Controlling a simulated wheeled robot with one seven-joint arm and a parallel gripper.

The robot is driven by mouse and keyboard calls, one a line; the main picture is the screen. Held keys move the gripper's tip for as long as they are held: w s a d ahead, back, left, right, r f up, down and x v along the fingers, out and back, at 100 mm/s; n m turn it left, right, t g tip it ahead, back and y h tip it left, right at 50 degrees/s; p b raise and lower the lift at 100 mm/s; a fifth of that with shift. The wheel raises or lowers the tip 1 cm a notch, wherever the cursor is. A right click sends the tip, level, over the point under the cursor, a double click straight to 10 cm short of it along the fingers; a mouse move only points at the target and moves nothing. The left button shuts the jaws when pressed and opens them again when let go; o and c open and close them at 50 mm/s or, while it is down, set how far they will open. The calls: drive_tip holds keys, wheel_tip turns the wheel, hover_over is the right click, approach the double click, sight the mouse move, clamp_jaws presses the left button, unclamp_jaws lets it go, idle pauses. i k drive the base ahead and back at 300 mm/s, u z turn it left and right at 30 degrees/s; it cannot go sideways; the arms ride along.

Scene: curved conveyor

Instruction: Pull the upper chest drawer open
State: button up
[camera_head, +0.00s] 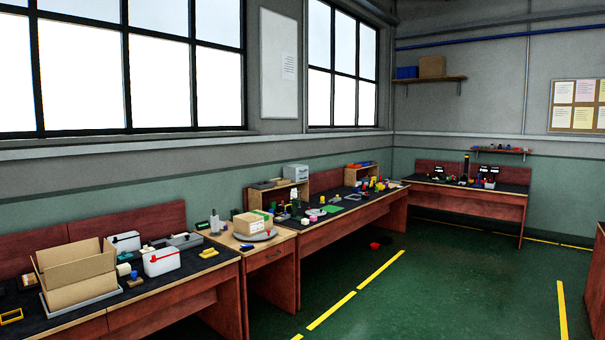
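A wooden chest (287,271) stands between two workbenches in the head view, left of the middle. Its upper drawer (263,260) is just under the light wooden top and looks shut, with a small dark handle on its front. The chest front is seen at an angle, and its lower part is partly hidden in shadow and by the near bench. My gripper is not in view.
A cardboard box (253,223) and small items stand on the chest top. The near left bench (150,305) holds an open carton (78,272) and white boxes. Another bench (345,213) runs behind. Green floor (440,290) with yellow lines is mostly clear; a red item (375,245) lies there.

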sight(304, 169)
drive_tip(key=z, duration=0.3)
drive_tip(key=i, duration=1.35)
drive_tip(key=z, duration=0.5)
drive_tip(key=i, duration=4.85)
drive_tip(key=u, duration=0.75)
drive_tip(key=i, duration=1.15)
drive_tip(key=u, duration=1.6)
drive_tip(key=i, duration=1.25)
drive_tip(key=u, duration=0.65)
